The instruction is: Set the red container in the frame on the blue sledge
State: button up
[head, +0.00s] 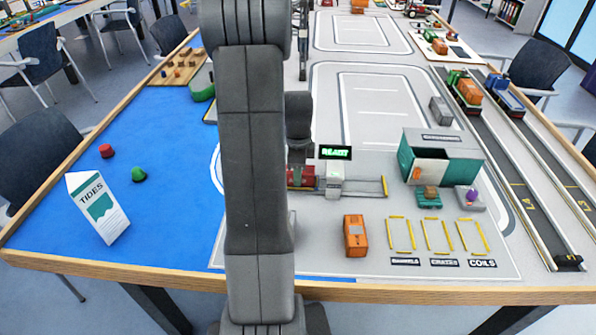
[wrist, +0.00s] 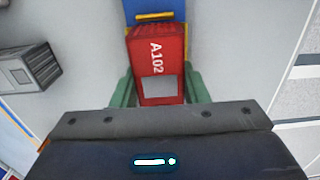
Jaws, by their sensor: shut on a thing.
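The red container (wrist: 157,60), marked A102, is between the green fingers of my gripper (wrist: 159,88) in the wrist view. The gripper is shut on it. The blue sledge (wrist: 153,6) with its yellow frame (wrist: 187,31) shows past the container's far end and partly beneath it. The container overlaps the frame in this view; I cannot tell whether it is seated or still above it. In the head view my arm hides most of this spot, and only a red piece (head: 300,177) shows beside it, by the lit READY sign (head: 335,152).
A grey slotted block (wrist: 29,66) lies left of the container in the wrist view. In the head view, a grey machine (head: 334,181) stands beside the red piece, and an orange container (head: 355,236) is in front. A teal open-sided shed (head: 470,172) is at right.

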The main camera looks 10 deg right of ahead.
jog(key=o, duration=1.1)
jog(key=shift+f, duration=0.1)
notch_tip(320, 180, up, 12)
jog(key=p, duration=0.1)
jog(key=shift+r, duration=0.2)
